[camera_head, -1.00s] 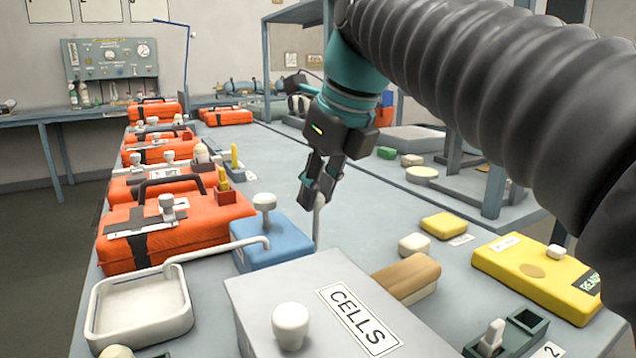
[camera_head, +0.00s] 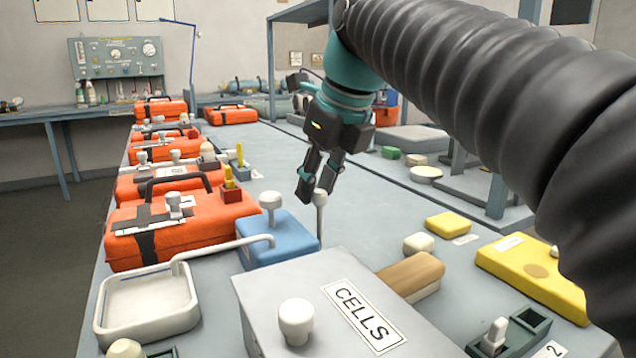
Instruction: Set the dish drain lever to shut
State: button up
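A white dish (camera_head: 147,311) stands at the lower left, and a thin white pipe runs from it to a blue box (camera_head: 283,243). The blue box has a round white knob (camera_head: 270,201) on top. A slim pale lever with a rounded head (camera_head: 320,199) stands nearly upright by the box's right edge. I take it for the drain lever, but no label shows. Whether a fingertip touches the head is unclear.
A grey CELLS box (camera_head: 263,305) with a white knob stands in front. A tan block (camera_head: 412,272) and yellow boxes (camera_head: 534,274) lie to the right. Orange cases (camera_head: 182,224) line the left side. The bench behind my gripper is mostly clear.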

jog(key=shift+f, duration=0.1)
dwell(0.4)
jog(key=v, duration=1.2)
